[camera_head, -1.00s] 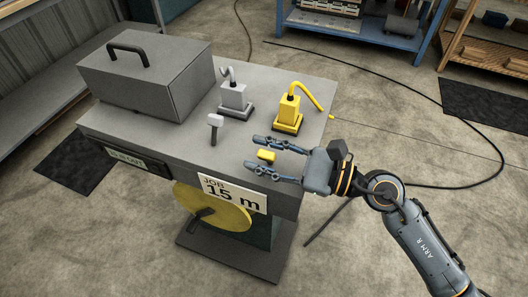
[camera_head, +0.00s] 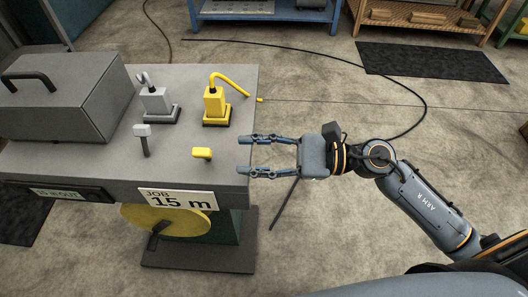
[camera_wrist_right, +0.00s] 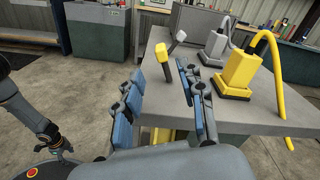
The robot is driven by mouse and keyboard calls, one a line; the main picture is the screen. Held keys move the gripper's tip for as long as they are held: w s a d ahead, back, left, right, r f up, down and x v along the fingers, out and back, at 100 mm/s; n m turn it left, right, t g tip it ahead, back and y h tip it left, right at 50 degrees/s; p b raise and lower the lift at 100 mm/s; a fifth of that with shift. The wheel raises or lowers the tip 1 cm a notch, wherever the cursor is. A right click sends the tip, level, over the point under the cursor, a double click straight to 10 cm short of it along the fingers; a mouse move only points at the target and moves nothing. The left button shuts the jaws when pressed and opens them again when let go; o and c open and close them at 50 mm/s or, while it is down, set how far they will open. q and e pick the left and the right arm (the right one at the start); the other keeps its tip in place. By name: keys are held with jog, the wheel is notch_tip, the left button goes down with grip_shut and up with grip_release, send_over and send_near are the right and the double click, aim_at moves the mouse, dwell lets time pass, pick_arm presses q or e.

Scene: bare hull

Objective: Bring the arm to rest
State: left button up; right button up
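My right gripper (camera_head: 258,156) is open and empty. Its blue fingers point left at the right edge of the grey bench top (camera_head: 185,178), apart from the small yellow-topped lever (camera_head: 202,153). In the right wrist view the open fingers (camera_wrist_right: 158,105) stand in front of the bench, with the yellow lever (camera_wrist_right: 164,58) beyond them. My right arm (camera_head: 425,205) reaches in from the lower right, bent at the elbow. My left gripper is not in the head view. An arm link stands at the left of the wrist view; its gripper does not show.
On the bench stand a yellow device (camera_head: 217,104) with a curved hose, a grey one (camera_head: 157,104), a grey-topped lever (camera_head: 143,138) and a grey box (camera_head: 70,105). A yellow wheel (camera_head: 165,221) and a "JOB 15 m" sign (camera_head: 177,199) are on its front. Floor to the right is open, with a cable.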

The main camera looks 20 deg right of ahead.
jog(key=shift+v, duration=1)
